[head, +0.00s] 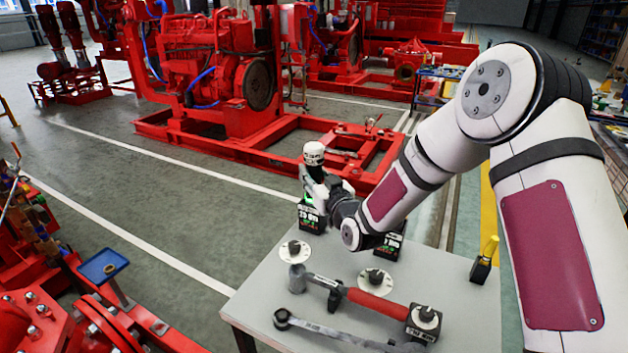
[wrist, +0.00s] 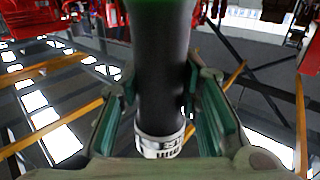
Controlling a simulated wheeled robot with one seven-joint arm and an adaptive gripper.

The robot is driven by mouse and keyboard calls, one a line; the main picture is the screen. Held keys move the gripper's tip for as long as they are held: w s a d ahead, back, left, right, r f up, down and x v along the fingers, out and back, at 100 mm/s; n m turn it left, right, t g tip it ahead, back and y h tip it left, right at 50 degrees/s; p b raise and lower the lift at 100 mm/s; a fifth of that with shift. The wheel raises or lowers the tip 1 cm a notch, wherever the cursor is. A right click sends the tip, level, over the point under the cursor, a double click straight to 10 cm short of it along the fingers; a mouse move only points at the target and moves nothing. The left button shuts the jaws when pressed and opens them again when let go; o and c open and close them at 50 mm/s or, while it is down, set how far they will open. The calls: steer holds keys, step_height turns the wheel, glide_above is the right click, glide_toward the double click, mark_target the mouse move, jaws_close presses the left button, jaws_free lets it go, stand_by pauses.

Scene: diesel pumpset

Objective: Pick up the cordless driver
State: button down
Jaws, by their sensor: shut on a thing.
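The cordless driver (head: 313,154) is upright at the far edge of the grey table, with a white, dark-lettered top. A black, lettered block (head: 312,216) with green above it shows below, apparently its base. My gripper (head: 325,191) is shut around its middle.
On the table (head: 262,310) are a red-handled hammer (head: 365,300), a wrench (head: 335,331) and several round pale discs. Another black lettered block (head: 388,246) stands partly behind my arm. A yellow-topped black item (head: 485,262) stands at the right. Red machinery (head: 215,65) lies beyond; grey floor is clear between.

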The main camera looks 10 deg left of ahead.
steer(key=shift+r, duration=0.15)
step_height(320, 180, up, 18)
steer(key=shift+p, duration=0.45)
steer(key=c, duration=1.7)
jaws_free()
jaws_close()
